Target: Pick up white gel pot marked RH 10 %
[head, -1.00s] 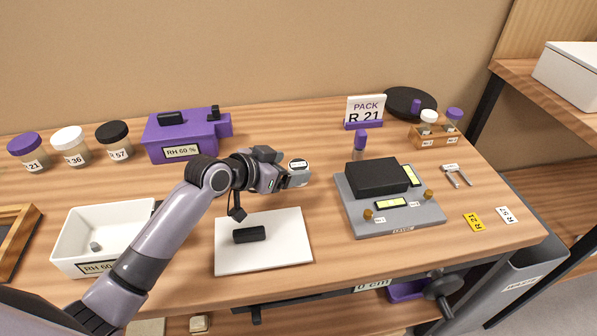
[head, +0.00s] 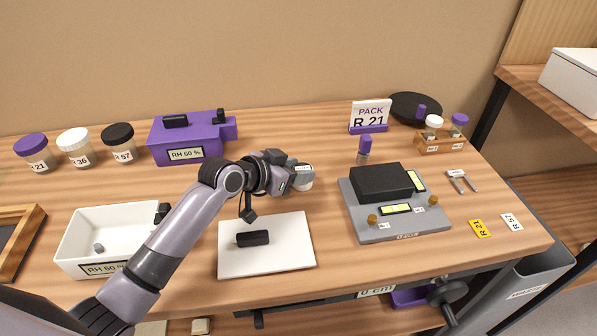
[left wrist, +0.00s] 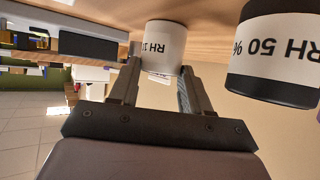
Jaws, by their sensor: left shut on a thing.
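The white gel pot (head: 306,183) stands out at the tip of my left gripper (head: 300,177) in the head view, mostly covered by the fingers. In the left wrist view, which is upside down, the white pot (left wrist: 164,48) sits between the two fingers (left wrist: 158,78). Its label reads "RH 1", with the rest hidden by its curve. My left gripper is shut on this pot. I cannot tell whether the pot touches the bench. My right gripper is not in view.
A black pot marked RH 50 % (left wrist: 275,50) is close beside the white pot in the left wrist view.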

